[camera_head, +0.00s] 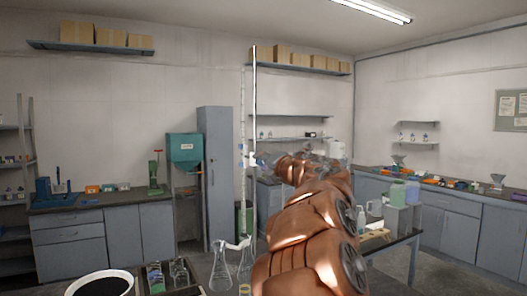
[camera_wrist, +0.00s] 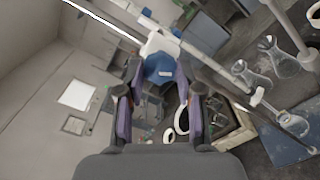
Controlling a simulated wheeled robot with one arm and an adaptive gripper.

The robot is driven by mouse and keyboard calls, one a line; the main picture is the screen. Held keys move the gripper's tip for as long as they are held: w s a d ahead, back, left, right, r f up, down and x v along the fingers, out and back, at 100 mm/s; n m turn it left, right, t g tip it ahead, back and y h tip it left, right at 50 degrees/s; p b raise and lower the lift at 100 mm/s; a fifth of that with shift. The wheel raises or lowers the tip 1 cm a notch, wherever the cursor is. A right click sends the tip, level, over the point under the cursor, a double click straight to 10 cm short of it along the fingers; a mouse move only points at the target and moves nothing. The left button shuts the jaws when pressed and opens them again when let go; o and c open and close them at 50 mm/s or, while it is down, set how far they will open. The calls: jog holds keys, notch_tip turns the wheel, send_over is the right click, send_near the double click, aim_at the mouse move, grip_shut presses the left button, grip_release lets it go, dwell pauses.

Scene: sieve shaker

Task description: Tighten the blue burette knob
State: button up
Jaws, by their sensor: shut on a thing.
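The burette (camera_head: 243,125) stands upright beside a tall rod (camera_head: 254,105) in the head view. A white and blue fitting (camera_head: 252,161) sits partway up it, in front of my gripper (camera_head: 272,161). In the wrist view, the blue burette knob (camera_wrist: 158,70) lies between the two fingertips of my gripper (camera_wrist: 160,84), with a white body behind it. My gripper is shut on the knob. Behind the knob, the rod runs diagonally across the wrist view. My copper-coloured arm hides the area right of the rod in the head view.
Flasks (camera_head: 220,270) stand low beneath the burette, near a black bowl with a white rim (camera_head: 128,277). More flasks (camera_wrist: 286,62) show at the right of the wrist view. A bench with bottles (camera_head: 361,218) is to the right. Cabinets line the walls.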

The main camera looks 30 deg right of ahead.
jog(key=shift+r+m+p, duration=0.1)
jog(key=shift+m+p, duration=2.6)
jog(key=shift+m, duration=0.1)
jog(key=o, duration=1.2)
jog(key=shift+c, duration=0.2)
jog(key=shift+s, duration=0.1)
jog(key=s+a, duration=0.1)
jog(key=s, duration=1)
jog(key=shift+s, duration=0.4)
